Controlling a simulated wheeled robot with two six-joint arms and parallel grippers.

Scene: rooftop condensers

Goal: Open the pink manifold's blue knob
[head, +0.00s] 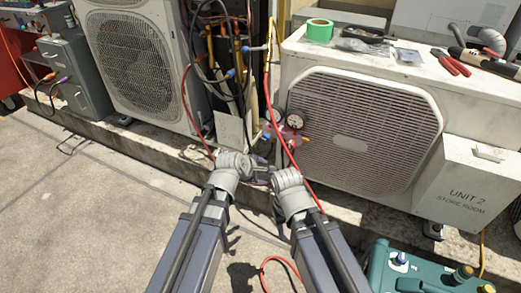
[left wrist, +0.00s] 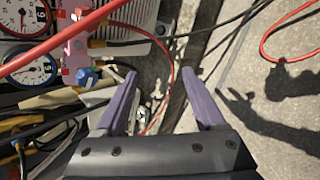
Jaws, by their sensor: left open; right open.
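The pink manifold (head: 283,133) hangs at the left side of the right condenser, with a round dial gauge above it. The left wrist view shows the manifold (left wrist: 75,52) at the upper left, with two gauges beside it. Its blue knob (left wrist: 87,76) sticks out from the manifold's lower end; how far it is turned cannot be told. My left gripper (left wrist: 158,84) is open and empty, its purple fingers apart from the knob, which lies left of them. In the head view my left gripper (head: 258,164) is just below the manifold. My right gripper (head: 264,181) is close beside it, small and partly hidden.
Red and black hoses run around the manifold; a red hose (left wrist: 168,75) crosses the left wrist view. Condensers stand left (head: 138,60) and right (head: 350,135) of the manifold. Pliers (head: 452,62) and green tape (head: 319,30) lie on the right one. Concrete floor (head: 90,215) is open at left.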

